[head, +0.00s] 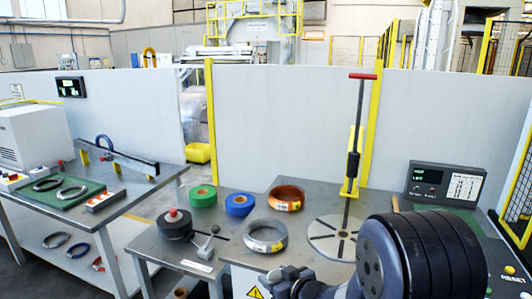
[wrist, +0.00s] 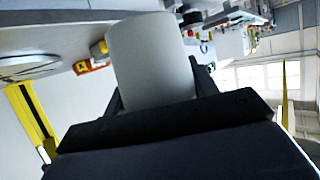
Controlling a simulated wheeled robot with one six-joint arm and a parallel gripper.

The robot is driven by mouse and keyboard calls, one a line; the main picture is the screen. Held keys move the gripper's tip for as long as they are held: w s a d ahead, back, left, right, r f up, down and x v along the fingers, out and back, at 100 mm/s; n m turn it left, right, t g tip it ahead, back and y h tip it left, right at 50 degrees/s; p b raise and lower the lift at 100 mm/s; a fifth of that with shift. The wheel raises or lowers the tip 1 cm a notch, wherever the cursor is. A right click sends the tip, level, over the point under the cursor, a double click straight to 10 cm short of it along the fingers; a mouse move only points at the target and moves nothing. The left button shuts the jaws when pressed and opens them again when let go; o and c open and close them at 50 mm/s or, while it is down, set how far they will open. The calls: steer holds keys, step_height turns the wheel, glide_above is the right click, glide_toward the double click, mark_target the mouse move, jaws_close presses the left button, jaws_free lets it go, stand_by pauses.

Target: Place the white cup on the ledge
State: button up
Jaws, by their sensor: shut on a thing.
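The white cup (wrist: 150,62) is a plain pale cylinder in the middle of the wrist view. My gripper (wrist: 155,85) is shut on it, with one dark finger on each side. The cup's lower end is hidden behind the dark gripper body. In the head view my dark arm fills the lower right, and I cannot make out the cup or the fingers there. I cannot tell which surface is the ledge.
The grey workbench (head: 215,255) carries green tape (head: 203,196), blue tape (head: 240,205), an orange coil (head: 287,197), a grey coil (head: 265,236) and a slotted disc (head: 335,238) by a red-handled lever (head: 363,77). A control box (head: 444,184) stands right. A second table (head: 120,205) is left.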

steer(key=s+d+f+m+t+h, duration=0.25)
steer(key=d+f+m+h, duration=0.4)
steer(key=d+f, duration=0.45)
steer(key=s+d+f, duration=0.1)
steer(key=s+f, duration=0.3)
steer(key=s, duration=0.1)
steer(key=shift+s+d+h, duration=0.15)
steer(key=shift+d+h, duration=0.15)
steer(key=shift+h, duration=0.05)
